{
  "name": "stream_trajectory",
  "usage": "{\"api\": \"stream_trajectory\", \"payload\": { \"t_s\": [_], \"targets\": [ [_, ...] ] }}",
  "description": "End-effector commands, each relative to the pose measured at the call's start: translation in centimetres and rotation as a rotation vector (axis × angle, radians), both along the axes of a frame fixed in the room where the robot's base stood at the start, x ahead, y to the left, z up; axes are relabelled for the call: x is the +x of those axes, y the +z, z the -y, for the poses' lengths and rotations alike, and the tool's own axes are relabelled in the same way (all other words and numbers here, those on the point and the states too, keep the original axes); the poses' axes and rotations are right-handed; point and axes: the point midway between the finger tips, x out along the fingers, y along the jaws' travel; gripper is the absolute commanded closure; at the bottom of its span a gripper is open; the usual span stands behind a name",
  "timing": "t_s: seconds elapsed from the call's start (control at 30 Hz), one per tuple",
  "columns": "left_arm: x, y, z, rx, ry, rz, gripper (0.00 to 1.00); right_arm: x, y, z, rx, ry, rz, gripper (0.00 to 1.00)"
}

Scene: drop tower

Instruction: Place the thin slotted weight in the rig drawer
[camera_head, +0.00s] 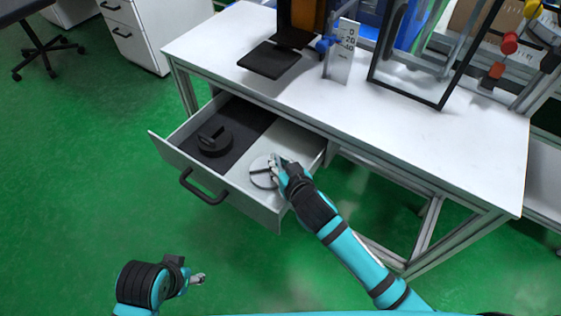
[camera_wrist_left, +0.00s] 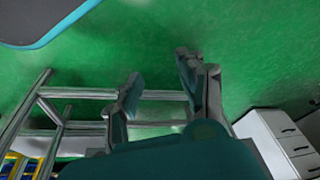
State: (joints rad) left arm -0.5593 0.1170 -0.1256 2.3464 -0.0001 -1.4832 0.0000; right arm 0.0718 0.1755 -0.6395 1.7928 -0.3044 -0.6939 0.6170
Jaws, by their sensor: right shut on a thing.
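The thin slotted weight (camera_head: 261,176), a pale grey disc with a dark slot line, is inside the open rig drawer (camera_head: 237,201), over the light right-hand part of its floor. My right gripper (camera_head: 275,164) is shut on the disc's right side. I cannot tell whether the disc touches the drawer floor. My left gripper (camera_head: 198,279) is out in front of the drawer, low over the green floor. In the left wrist view its two fingers (camera_wrist_left: 160,82) stand apart with nothing between them.
A thicker black slotted weight (camera_head: 214,140) lies on dark foam in the drawer's left part. The white bench (camera_head: 420,150) overhangs behind, carrying a black plate (camera_head: 269,60), a scale block (camera_head: 341,52) and a black frame (camera_head: 440,104). A white cabinet (camera_head: 138,35) stands back left.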

Motion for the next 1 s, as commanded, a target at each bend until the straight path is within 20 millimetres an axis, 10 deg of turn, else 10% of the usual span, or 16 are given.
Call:
{"api": "stream_trajectory", "payload": {
  "t_s": [0.2, 0.57, 1.0],
  "targets": [
    [0.0, 0.2, 0.0, -0.001, 0.000, 0.003, 0.60, 0.0, -0.1, 0.0, 0.000, 0.000, -0.001, 0.65],
    [0.1, 0.2, 0.0, -0.001, 0.000, 0.006, 0.60, -0.4, 0.3, 0.1, -0.001, 0.000, -0.002, 0.65],
    [0.5, -7.4, 0.3, 0.001, -0.007, -0.043, 0.60, -7.7, 4.1, 2.7, 0.001, -0.001, -0.003, 0.65]
  ]
}}
